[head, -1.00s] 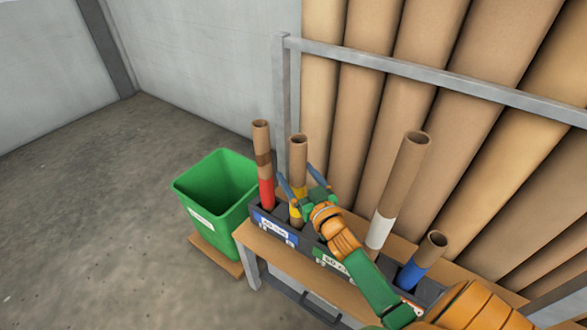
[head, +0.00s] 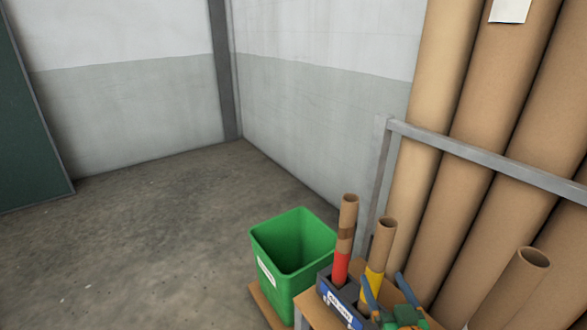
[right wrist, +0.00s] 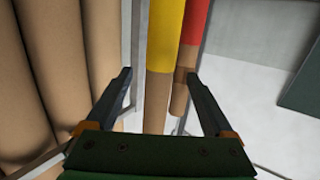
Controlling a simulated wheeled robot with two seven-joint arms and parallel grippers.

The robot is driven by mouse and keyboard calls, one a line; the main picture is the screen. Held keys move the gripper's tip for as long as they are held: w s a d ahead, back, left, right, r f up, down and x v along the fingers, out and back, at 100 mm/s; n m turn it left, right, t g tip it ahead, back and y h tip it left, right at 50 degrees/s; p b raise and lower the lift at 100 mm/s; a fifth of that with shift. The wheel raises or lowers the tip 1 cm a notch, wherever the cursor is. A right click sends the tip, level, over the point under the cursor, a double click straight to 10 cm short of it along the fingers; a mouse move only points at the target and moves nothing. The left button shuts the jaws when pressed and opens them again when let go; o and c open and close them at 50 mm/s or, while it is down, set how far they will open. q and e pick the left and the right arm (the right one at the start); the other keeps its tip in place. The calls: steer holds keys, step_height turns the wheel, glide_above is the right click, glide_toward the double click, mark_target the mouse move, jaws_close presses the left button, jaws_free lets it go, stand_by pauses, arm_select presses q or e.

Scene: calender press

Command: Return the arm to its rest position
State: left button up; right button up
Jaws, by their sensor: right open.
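My right gripper (head: 386,292) is at the bottom right of the head view, close to the tube with the yellow band (head: 381,252). In the right wrist view my right gripper (right wrist: 158,78) has its two fingers spread wide, with nothing clamped between them. The yellow-banded tube (right wrist: 164,45) and the red-banded tube (right wrist: 188,50) show beyond the fingers, apart from them as far as I can see. Most of my right arm is below the head view. My left gripper is in neither view.
The red-banded tube (head: 342,255) and the yellow one stand in a dark labelled rack (head: 325,281). A green bin (head: 268,277) stands left of it. Tall cardboard rolls (head: 480,130) lean behind a grey rail (head: 480,158). Bare floor (head: 130,250) lies at left.

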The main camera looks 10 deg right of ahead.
steer(key=s+a+f+n+g+y, duration=0.2)
steer(key=s+a+f+g, duration=0.35)
steer(key=s, duration=0.45)
steer(key=s+a+f+n+g+y, duration=0.1)
steer(key=s+a+f+n+g, duration=0.1)
steer(key=s+a+f+g, duration=0.55)
steer(key=s+d+f+g, duration=0.1)
steer(key=s+f, duration=0.3)
steer(key=f, duration=0.9)
steer(key=s+d+f+g, duration=0.1)
steer(key=s+d+f, duration=0.1)
steer(key=s+f, duration=0.95)
step_height(320, 180, up, 14)
steer(key=s+p, duration=0.1)
steer(key=p, duration=1.3)
steer(key=shift+d+r, duration=0.2)
steer(key=shift+d, duration=0.05)
